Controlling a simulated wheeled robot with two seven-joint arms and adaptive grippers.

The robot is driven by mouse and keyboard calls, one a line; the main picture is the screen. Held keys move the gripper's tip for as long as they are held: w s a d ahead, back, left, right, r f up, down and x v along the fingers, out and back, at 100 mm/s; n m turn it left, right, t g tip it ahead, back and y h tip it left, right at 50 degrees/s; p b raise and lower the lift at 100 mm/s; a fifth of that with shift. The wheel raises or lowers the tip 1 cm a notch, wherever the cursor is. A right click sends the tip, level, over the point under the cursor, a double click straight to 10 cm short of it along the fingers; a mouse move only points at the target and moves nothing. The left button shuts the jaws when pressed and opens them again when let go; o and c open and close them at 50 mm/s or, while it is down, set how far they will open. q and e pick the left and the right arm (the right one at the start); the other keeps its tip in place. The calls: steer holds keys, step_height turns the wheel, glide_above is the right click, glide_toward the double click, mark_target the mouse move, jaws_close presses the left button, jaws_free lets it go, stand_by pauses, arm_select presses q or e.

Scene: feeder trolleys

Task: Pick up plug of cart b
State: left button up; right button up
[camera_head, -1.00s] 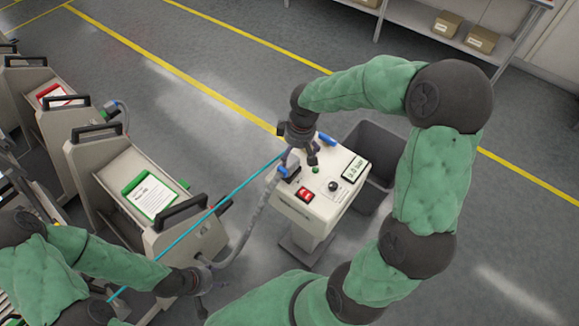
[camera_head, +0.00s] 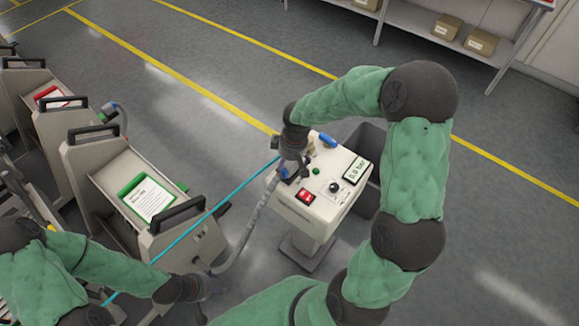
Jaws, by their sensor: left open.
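Several trolleys stand at the left. The nearest one (camera_head: 106,182) carries a green-framed card (camera_head: 150,198), and the one behind it (camera_head: 45,120) has a red-framed card. I cannot read which is cart b. A grey hose (camera_head: 243,240) runs from the pale control box (camera_head: 306,206) towards the nearest trolley's lower right. My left gripper (camera_head: 212,288) is open beside that trolley, near the hose's lower end; no plug is clearly seen there. My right gripper (camera_head: 290,170) is over the box's left edge, at the hose's upper end. Its fingers are too small and dark to read.
A cyan line (camera_head: 205,216) runs slantwise from the box to the lower left. A dark grey bin (camera_head: 368,140) stands behind the box. A shelf with cardboard boxes (camera_head: 447,26) is at the back right. The floor between is clear, with yellow lines.

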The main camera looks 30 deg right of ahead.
jaws_close()
steer(key=shift+r, duration=0.2)
steer(key=shift+w+r, duration=0.1)
steer(key=shift+r, duration=0.1)
step_height(320, 180, up, 4)
steer(key=shift+f+p, duration=0.15)
steer(key=shift+p, duration=0.8)
steer(key=s+a+r+p, duration=0.6)
steer(key=s+a+r, duration=0.1)
steer(key=s+r, duration=0.4)
steer(key=shift+s+r, duration=0.3)
steer(key=shift+s, duration=0.35)
